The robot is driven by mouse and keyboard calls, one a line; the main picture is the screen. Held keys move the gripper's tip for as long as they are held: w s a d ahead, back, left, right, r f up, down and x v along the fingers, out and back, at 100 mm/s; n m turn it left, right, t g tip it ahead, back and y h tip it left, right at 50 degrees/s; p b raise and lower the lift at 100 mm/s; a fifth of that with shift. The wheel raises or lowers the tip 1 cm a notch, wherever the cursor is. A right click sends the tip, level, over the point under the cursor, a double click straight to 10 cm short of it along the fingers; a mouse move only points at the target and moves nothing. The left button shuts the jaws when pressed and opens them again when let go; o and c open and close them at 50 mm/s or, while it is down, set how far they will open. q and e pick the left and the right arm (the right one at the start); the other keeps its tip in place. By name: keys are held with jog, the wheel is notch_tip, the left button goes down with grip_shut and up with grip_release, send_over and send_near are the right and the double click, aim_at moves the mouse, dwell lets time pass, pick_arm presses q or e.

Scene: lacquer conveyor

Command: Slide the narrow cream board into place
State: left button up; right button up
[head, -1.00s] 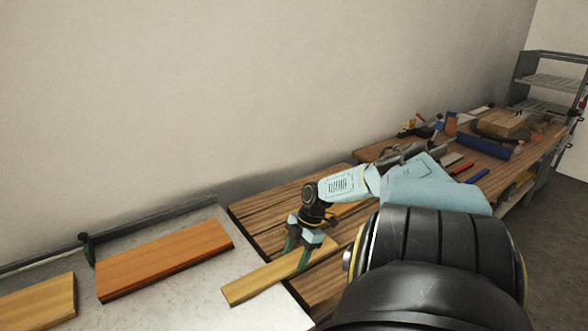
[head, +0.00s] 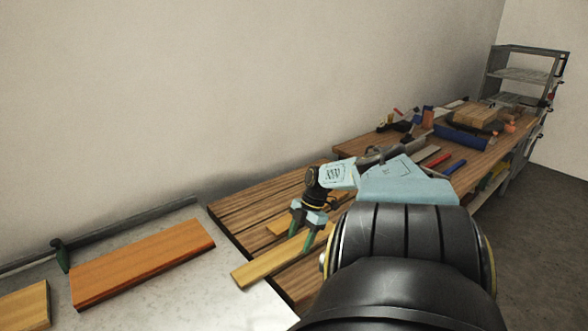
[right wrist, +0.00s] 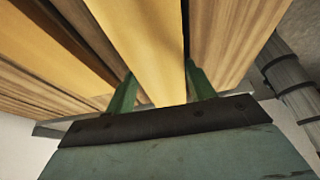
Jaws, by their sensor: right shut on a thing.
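The narrow cream board (head: 262,267) lies across the seam between the grey conveyor surface (head: 190,290) and the slatted wooden bench (head: 235,212). Its left end still overlaps the grey side. My right gripper (head: 300,240) is shut on it, one green finger on each long side. In the right wrist view the cream board (right wrist: 145,40) runs between the fingers (right wrist: 163,92). Another yellowish board (head: 283,227) lies behind it on the bench; it also shows left in the right wrist view (right wrist: 45,45). Whether the held board touches the surface is unclear. My left gripper is out of view.
An orange-brown board (head: 145,262) and a yellow board (head: 25,307) lie on the grey surface. A green upright piece (head: 61,256) stands by its back rail. Farther right, a bench holds tools, a blue roll (head: 461,138) and a wooden block (head: 477,115).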

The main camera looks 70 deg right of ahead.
jog(key=shift+s+d+f+b, duration=0.1)
jog(key=shift+s+d+b, duration=0.5)
jog(key=shift+d, duration=0.35)
jog(key=s+d+b, duration=0.1)
jog(key=b, duration=0.1)
jog(key=s+d+b, duration=0.1)
jog(key=d, duration=0.1)
jog(key=shift+d+b, duration=0.1)
jog(key=shift+b, duration=0.25)
jog(key=shift+s+d+b, duration=0.25)
jog(key=shift+d+b, duration=0.25)
jog(key=shift+b, duration=0.3)
jog(key=shift+s+d, duration=0.1)
jog(key=o, duration=1.2)
jog(key=shift+c, duration=0.2)
jog(key=shift+o, duration=0.2)
jog(key=shift+r, duration=0.2)
